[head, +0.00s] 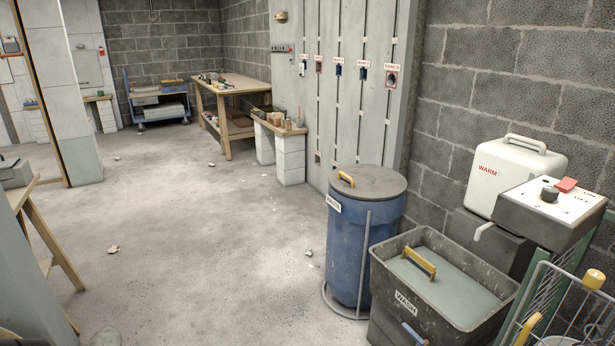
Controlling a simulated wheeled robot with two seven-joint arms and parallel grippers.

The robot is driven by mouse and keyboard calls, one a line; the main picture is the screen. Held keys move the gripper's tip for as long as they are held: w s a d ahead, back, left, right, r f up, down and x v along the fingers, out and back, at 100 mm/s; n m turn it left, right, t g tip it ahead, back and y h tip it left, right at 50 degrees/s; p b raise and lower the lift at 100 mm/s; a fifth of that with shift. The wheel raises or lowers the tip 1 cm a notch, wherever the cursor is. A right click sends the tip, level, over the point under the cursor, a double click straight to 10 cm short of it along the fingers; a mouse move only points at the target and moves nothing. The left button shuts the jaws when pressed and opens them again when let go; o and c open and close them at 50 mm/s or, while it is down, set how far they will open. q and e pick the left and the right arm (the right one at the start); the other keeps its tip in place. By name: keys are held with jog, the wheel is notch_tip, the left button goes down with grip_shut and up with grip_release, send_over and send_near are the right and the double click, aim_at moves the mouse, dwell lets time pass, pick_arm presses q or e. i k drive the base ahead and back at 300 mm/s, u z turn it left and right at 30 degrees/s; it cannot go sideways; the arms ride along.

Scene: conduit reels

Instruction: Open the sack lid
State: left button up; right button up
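A blue round sack or bin (347,245) stands on the floor right of centre, in front of the grey panel wall. A grey metal frame with a floor ring holds it. Its round dark grey lid (372,183) lies flat and closed on top. A white label, too small to read surely, is on the left side below the rim. The inside is hidden by the lid. Neither of my grippers is in view.
A dark tub marked WASH (405,303) with a yellow handle stands close at the right front of the sack. A white WARM container (513,176), a control box (550,210) and a wire rack (560,300) crowd the right. Floor (210,240) to the left is mostly clear, with small debris.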

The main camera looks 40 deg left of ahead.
aim_at(372, 183)
jog(key=u, duration=1.65)
jog(key=i, duration=1.75)
jog(key=z, duration=0.05)
